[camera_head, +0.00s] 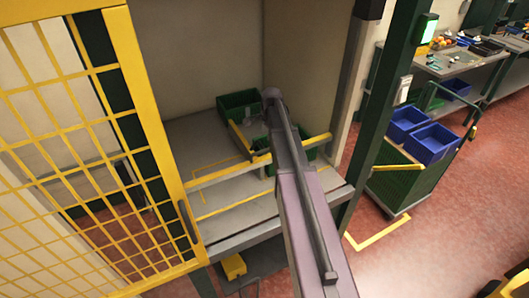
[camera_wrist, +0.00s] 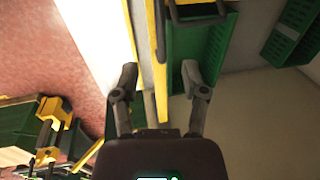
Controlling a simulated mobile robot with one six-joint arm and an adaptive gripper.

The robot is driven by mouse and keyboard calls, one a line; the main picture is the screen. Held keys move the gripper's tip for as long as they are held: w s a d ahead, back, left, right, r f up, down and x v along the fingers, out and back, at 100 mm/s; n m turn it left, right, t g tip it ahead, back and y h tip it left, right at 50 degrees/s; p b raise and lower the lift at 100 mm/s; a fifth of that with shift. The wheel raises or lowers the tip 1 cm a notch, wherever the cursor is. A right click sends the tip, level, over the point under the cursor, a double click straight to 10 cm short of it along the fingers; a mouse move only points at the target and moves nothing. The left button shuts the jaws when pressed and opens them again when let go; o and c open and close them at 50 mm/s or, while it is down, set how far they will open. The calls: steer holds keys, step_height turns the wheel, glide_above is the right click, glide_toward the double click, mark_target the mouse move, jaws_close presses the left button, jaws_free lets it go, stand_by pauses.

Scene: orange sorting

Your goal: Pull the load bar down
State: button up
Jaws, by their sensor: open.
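The yellow load bar (camera_head: 225,173) crosses the front of the bay opening in the head view, sloping up to the right. My arm passes in front of its middle and hides part of it. In the wrist view a yellow bar (camera_wrist: 160,88), which looks like the load bar, runs lengthwise between the fingers. My gripper (camera_wrist: 160,78) is open, with one dark finger on each side of it. I cannot tell whether either finger touches it.
Inside the bay stand a green crate (camera_head: 238,103) and another green crate (camera_head: 305,147) behind the bar. A yellow mesh door (camera_head: 128,75) stands at left. A dark green post (camera_head: 383,125) bounds the right. Beyond it is a cart with blue bins (camera_head: 432,143).

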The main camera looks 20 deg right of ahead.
mark_target(264, 150)
steer(key=shift+w+a+f+b, duration=0.1)
steer(key=shift+w+f+b, duration=0.25)
steer(key=shift+f+b, duration=1.45)
steer(key=shift+w+d+f+b, duration=0.1)
steer(key=shift+w+f+b, duration=0.3)
steer(key=shift+f+b, duration=1.35)
steer(key=shift+w+a+f+b, duration=0.1)
steer(key=shift+w+f+b, duration=0.25)
steer(key=shift+f+b, duration=1.45)
steer(key=shift+f, duration=0.1)
jaws_close()
